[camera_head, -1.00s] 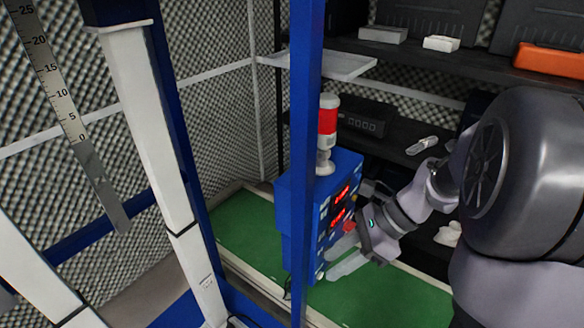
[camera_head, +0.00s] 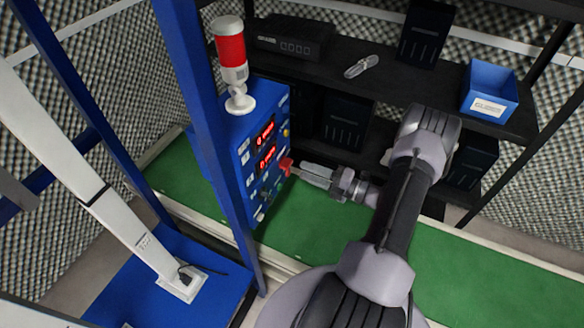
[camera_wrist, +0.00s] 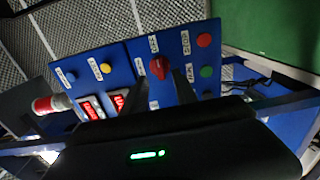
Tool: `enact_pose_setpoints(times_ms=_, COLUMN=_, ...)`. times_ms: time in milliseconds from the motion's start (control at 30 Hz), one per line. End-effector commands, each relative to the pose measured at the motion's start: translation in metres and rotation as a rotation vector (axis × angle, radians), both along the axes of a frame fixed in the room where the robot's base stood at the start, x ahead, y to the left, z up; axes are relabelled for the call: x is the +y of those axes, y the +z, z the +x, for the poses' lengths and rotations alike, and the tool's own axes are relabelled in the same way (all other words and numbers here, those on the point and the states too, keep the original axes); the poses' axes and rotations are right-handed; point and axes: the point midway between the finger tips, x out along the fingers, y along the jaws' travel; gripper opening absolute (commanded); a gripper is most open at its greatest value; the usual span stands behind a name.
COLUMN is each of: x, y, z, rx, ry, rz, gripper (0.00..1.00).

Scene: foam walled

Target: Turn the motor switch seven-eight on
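A blue control box (camera_head: 230,150) carries two lit red displays, several buttons and a red rotary switch (camera_head: 286,165). The red switch shows in the wrist view (camera_wrist: 160,68) below a small white label too blurred to read, so I cannot confirm that it is the motor switch. My gripper (camera_head: 305,172) points at the box's front from the right, close to the red switch. In the wrist view my gripper's dark fingers (camera_wrist: 161,80) stand apart, with the red switch between or just beyond their tips. I cannot tell whether they touch it.
A red and white signal lamp (camera_head: 231,60) stands on the box. A blue upright post (camera_head: 205,120) rises left of the box. Red (camera_wrist: 205,40), green (camera_wrist: 207,71) and yellow (camera_wrist: 106,67) buttons sit near the switch. Black shelves with a blue bin (camera_head: 489,92) stand behind.

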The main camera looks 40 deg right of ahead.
Motion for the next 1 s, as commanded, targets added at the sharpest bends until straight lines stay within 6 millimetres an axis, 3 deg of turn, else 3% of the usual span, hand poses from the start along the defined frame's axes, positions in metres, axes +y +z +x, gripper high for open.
enact_pose_setpoints(times_ms=100, x=0.012, y=-0.002, z=0.026, rx=0.001, ry=0.004, rz=0.000, gripper=0.35)
enact_pose_setpoints(times_ms=233, x=0.019, y=-0.001, z=0.044, rx=0.001, ry=0.003, rz=0.000, gripper=0.35)
enact_pose_setpoints(times_ms=600, x=0.022, y=0.000, z=0.052, rx=0.000, ry=0.001, rz=-0.001, gripper=0.35)
enact_pose_setpoints(times_ms=800, x=0.022, y=0.000, z=0.052, rx=0.001, ry=0.001, rz=-0.001, gripper=0.00)
enact_pose_setpoints(times_ms=1000, x=0.022, y=0.000, z=0.052, rx=0.000, ry=0.001, rz=-0.002, gripper=0.00)
